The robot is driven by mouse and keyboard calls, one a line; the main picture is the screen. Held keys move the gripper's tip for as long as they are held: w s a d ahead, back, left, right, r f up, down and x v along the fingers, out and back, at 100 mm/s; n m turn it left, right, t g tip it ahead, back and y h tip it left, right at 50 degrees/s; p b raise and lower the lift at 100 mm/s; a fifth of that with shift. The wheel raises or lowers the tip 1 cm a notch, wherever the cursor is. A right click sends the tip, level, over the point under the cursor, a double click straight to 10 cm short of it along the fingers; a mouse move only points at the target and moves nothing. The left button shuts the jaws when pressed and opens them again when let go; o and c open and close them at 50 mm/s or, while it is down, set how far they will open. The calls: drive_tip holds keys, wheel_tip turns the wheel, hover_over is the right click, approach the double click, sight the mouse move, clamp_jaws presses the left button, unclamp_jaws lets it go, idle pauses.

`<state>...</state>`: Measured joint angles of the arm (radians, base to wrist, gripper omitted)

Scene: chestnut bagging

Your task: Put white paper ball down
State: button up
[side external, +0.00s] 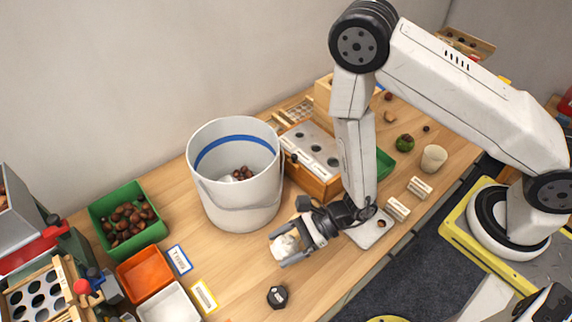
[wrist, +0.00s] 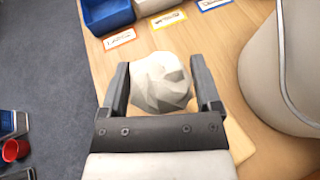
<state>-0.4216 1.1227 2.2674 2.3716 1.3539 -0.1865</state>
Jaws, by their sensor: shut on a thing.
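A crumpled white paper ball (side external: 286,245) is between the two fingers of my gripper (side external: 279,252), in front and to the right of the large white bucket. In the wrist view the ball (wrist: 161,82) fills the gap between the fingertips (wrist: 160,66), and my gripper is shut on it. Bare wooden table shows around the ball. I cannot tell exactly how high it is above the table.
The white bucket (side external: 237,207) with a blue band holds some chestnuts and something white. A green bin of chestnuts (side external: 157,233), an orange tray (side external: 146,272) and a white tray (side external: 170,304) stand left. A dark hexagonal object (side external: 277,296) lies near the front.

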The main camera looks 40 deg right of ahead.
drive_tip(key=shift+m+t, duration=0.5)
drive_tip(key=shift+w+a+r, duration=0.15)
drive_tip(key=shift+a+r, duration=0.15)
drive_tip(key=shift+a, duration=0.55)
drive_tip(key=shift+w+a+r, duration=0.1)
drive_tip(key=shift+a+r, duration=0.25)
drive_tip(key=shift+a, duration=0.5)
drive_tip(key=shift+w+a+r, duration=0.15)
drive_tip(key=shift+a+r, duration=0.15)
drive_tip(key=shift+a, duration=0.55)
drive_tip(key=shift+w, duration=0.1)
hover_over(211, 270)
drive_tip(key=shift+s+d+f, duration=0.1)
drive_tip(key=shift+s+f, duration=0.05)
drive_tip(key=shift+f, duration=2.2)
drive_tip(key=shift+s+d+f, duration=0.1)
drive_tip(key=shift+f, duration=2.25)
drive_tip(key=shift+w+f, duration=0.1)
drive_tip(key=shift+w+a+f, duration=0.1)
drive_tip(key=shift+a+f, duration=0.05)
drive_tip(key=shift+f, duration=1.55)
drive_tip(key=shift+f, duration=0.15)
